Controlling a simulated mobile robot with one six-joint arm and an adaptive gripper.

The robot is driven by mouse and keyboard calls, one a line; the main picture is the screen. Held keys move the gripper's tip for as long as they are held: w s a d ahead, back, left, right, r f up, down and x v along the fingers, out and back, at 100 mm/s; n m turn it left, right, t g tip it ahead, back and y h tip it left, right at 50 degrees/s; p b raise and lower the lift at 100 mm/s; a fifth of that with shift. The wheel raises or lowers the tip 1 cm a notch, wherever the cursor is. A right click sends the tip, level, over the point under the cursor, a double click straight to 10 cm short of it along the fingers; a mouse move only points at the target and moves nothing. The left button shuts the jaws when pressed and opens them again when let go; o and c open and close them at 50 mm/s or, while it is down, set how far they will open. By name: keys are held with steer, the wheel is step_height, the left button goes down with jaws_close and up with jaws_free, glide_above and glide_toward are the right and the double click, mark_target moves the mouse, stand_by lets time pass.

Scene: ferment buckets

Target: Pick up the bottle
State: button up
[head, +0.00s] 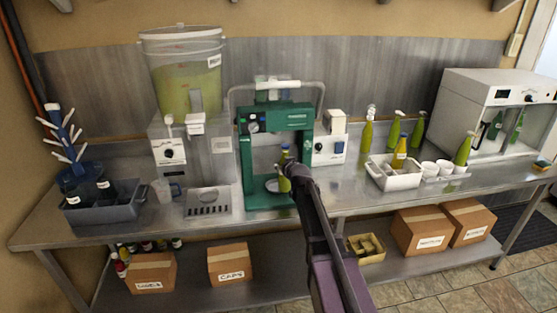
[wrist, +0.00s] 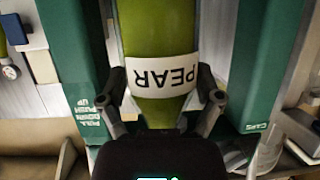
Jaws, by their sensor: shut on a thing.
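A green bottle with a white PEAR label (wrist: 158,30) fills the middle of the wrist view. My gripper (wrist: 163,88) is shut on it, with one finger on each side of the label. In the head view the bottle (head: 284,184) is upright inside the open front of the green machine (head: 247,170), and my gripper (head: 293,171) meets it from the front right. My gripper hides part of the bottle there. I cannot tell whether its base touches the machine's base.
Green machine posts stand close on both sides of the bottle. A white tray (head: 381,182) with a yellow-green bottle (head: 399,158), white cups (head: 429,168) and several green bottles stand to the right. A grey bin (head: 100,214) is at left. Bare steel table (head: 345,205) shows right of the machine.

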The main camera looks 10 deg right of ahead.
steer(key=s+d, duration=0.2)
steer(key=s, duration=0.5)
steer(key=shift+s+d+r+p, duration=0.2)
steer(key=shift+s+r+p, duration=0.1)
steer(key=shift+r, duration=0.1)
stand_by(0.6)
